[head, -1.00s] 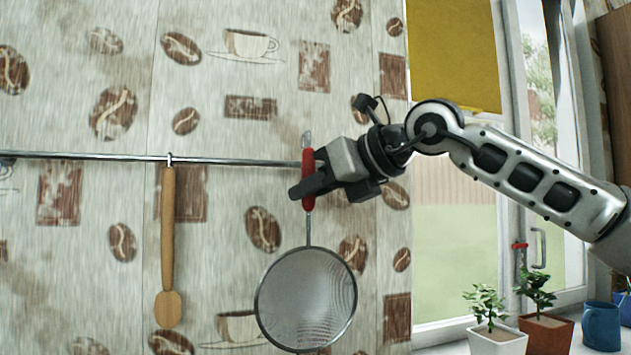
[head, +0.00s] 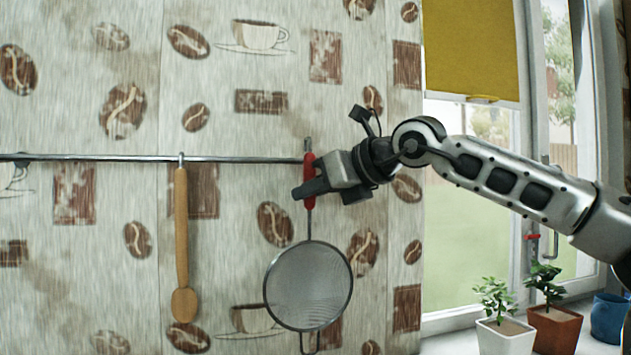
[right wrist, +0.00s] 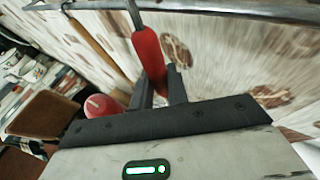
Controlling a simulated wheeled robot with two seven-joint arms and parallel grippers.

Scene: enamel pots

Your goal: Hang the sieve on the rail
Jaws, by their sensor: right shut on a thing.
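The sieve (head: 308,287) has a round grey mesh bowl and a red handle with a metal end at the top. It hangs upright, bowl down, in front of the patterned wall. My right gripper (head: 303,190) is shut on the red handle, which also shows between the fingers in the right wrist view (right wrist: 148,55). The metal rail (head: 240,159) runs along the wall from the left. The handle's metal end overlaps the right part of the rail in the head view; I cannot tell whether it touches or hooks over it. My left gripper is out of view.
A wooden spoon (head: 181,245) hangs from the rail left of the sieve. The rail between them is clear. A red round object (right wrist: 103,105) shows in the right wrist view.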

